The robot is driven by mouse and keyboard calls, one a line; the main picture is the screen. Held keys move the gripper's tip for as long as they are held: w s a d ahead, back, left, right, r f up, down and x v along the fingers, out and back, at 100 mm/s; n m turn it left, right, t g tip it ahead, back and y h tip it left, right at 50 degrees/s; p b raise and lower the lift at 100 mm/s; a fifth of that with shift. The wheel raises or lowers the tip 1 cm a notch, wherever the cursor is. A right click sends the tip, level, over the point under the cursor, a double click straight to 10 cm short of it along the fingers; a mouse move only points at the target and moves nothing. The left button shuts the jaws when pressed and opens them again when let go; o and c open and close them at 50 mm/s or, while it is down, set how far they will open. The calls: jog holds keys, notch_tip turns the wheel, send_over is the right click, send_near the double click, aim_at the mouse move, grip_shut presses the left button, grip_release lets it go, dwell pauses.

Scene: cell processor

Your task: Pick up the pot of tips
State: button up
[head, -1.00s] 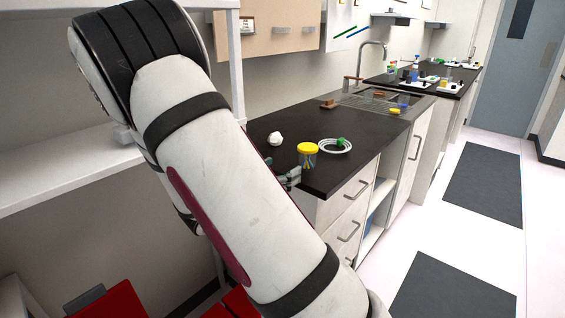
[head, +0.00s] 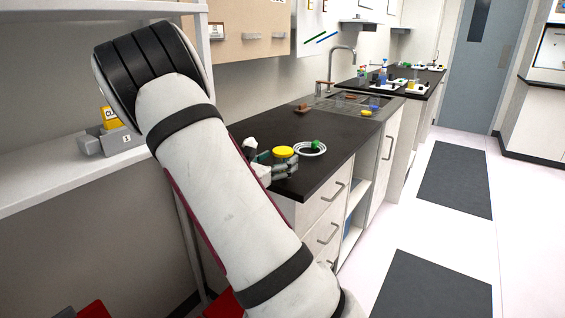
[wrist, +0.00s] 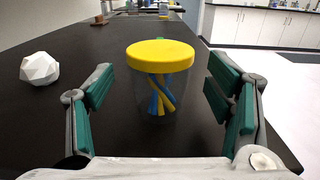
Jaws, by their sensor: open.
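The pot of tips (wrist: 160,85) is a clear pot with a yellow lid and blue and yellow tips inside. It stands upright on the dark counter, centred ahead of my gripper in the wrist view. In the head view its yellow lid (head: 284,151) shows near the counter's front corner, with its lower part hidden by my gripper. My gripper (wrist: 166,100) is open, with one green-padded finger on each side of the pot. A gap shows between each finger and the pot, and nothing is held.
A white faceted object (wrist: 40,68) lies on the counter to the left. A white round dish with a green item (head: 311,148) sits just right of the pot in the head view.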

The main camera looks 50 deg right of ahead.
aim_at(283, 150)
jog(key=d, duration=0.2)
jog(key=shift+w+d, duration=0.15)
jog(key=shift+d, duration=0.15)
jog(key=shift+c, duration=0.3)
jog(key=c, duration=1.1)
jog(key=shift+r, duration=0.4)
notch_tip(283, 150, up, 3)
jog(key=shift+r+p, duration=0.1)
jog(key=shift+p, duration=0.35)
jog(key=s, duration=0.5)
jog(key=s+a+p, duration=0.1)
jog(key=s, duration=0.4)
jog(key=s+a+r, duration=0.1)
jog(key=s, duration=0.5)
jog(key=shift+p, duration=0.35)
